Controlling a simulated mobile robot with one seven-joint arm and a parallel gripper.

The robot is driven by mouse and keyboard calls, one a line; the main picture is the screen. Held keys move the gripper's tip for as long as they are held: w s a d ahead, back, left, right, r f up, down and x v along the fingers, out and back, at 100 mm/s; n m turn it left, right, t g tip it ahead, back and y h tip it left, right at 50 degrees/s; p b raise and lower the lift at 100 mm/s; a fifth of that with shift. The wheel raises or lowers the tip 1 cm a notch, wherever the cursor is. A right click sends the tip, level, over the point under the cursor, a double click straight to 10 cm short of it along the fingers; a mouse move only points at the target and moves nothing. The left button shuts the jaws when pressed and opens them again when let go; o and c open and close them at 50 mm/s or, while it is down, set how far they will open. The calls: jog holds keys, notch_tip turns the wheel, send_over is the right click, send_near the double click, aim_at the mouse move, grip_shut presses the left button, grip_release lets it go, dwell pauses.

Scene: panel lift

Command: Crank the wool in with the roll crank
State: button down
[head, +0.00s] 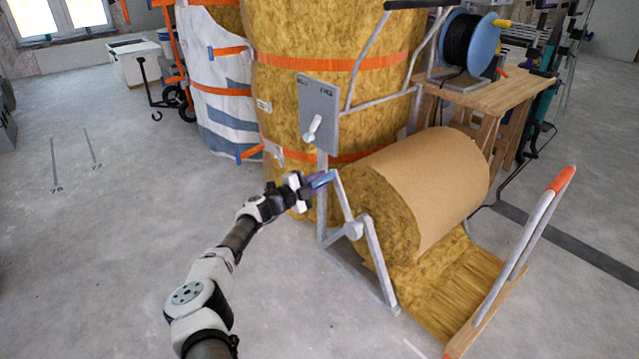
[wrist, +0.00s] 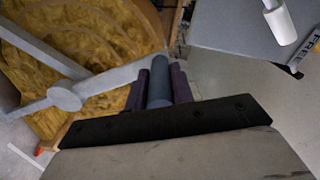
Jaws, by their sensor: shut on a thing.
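The wool roll (head: 425,185) lies on a grey stand, its brown paper side out and its yellow end facing my arm. That end also shows in the wrist view (wrist: 100,45). A flat strip of wool (head: 450,290) runs from under the roll along the floor. The roll crank (head: 345,198) is a grey arm on a hub at the roll's near end, pointing up in the head view. My gripper (head: 321,180) is shut on the crank's handle (wrist: 158,88), which stands between the two dark purple fingers in the wrist view. The fingers partly hide the handle.
A grey panel (head: 318,105) with a white lever stands just above my gripper; part of a label reads "FREE" in the wrist view. Tall wool bales stand behind. A frame with an orange grip (head: 562,180) is at right.

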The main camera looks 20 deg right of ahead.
jog(key=shift+w+a, duration=0.1)
jog(key=c, duration=1.2)
grip_release()
jog(key=p+v, duration=0.4)
jog(key=v, duration=0.9)
jog(key=shift+s+a, duration=0.2)
jog(key=shift+a, duration=0.1)
jog(key=shift+r, duration=0.15)
